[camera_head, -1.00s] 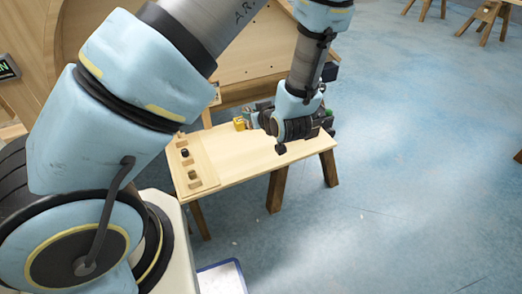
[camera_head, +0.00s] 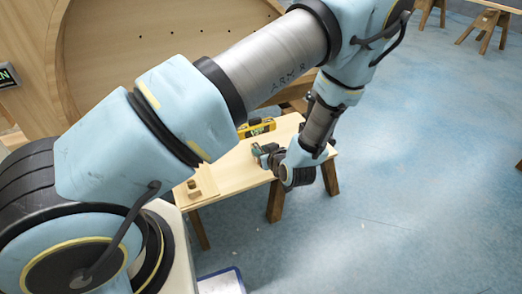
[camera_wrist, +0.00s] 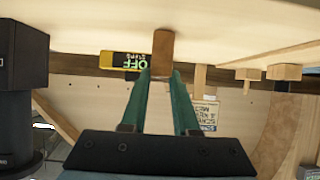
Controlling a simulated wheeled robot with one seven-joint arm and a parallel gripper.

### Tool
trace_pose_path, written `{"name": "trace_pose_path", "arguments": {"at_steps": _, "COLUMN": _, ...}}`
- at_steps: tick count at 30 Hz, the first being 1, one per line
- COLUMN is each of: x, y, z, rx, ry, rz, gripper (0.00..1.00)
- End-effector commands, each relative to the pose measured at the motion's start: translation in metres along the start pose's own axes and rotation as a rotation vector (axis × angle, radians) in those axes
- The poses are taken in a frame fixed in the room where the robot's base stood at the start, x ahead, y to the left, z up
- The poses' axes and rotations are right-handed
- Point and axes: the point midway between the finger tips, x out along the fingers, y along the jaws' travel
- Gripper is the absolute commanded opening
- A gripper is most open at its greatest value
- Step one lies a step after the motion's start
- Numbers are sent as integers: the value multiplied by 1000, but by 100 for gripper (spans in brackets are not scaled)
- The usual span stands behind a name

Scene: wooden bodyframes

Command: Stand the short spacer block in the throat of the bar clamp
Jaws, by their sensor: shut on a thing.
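My gripper (camera_head: 262,152) is over the far right part of the workbench (camera_head: 236,178), with its green fingers pointing left. In the wrist view my gripper (camera_wrist: 163,82) is shut on a brown wooden block (camera_wrist: 163,50), held between the fingertips. This looks like the spacer block; its lower end and any contact with the bench are hard to judge. I cannot make out the bar clamp or its throat in either view.
A yellow box with lettering (camera_head: 257,128) is at the bench's back edge; it also shows in the wrist view (camera_wrist: 122,61). Small wooden blocks (camera_head: 194,188) are on a board at the bench's left end. Mid-bench is clear. A curved wooden frame (camera_head: 160,50) stands behind.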

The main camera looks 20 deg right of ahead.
Motion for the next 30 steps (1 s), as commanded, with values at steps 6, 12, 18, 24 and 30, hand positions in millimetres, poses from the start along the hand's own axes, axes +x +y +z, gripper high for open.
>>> {"name": "trace_pose_path", "arguments": {"at_steps": 6, "x": 0, "y": 0, "z": 0, "rx": 0, "ry": 0, "rz": 1, "gripper": 0}}
{"name": "trace_pose_path", "arguments": {"at_steps": 12, "x": 2, "y": 0, "z": 3, "rx": 0, "ry": 0, "rz": 1, "gripper": 33}}
{"name": "trace_pose_path", "arguments": {"at_steps": 18, "x": 2, "y": 0, "z": 3, "rx": 0, "ry": 0, "rz": 1, "gripper": 56}}
{"name": "trace_pose_path", "arguments": {"at_steps": 24, "x": 2, "y": 0, "z": 3, "rx": 0, "ry": 0, "rz": 1, "gripper": 59}}
{"name": "trace_pose_path", "arguments": {"at_steps": 30, "x": -5, "y": 1, "z": 0, "rx": 0, "ry": -1, "rz": 2, "gripper": 59}}
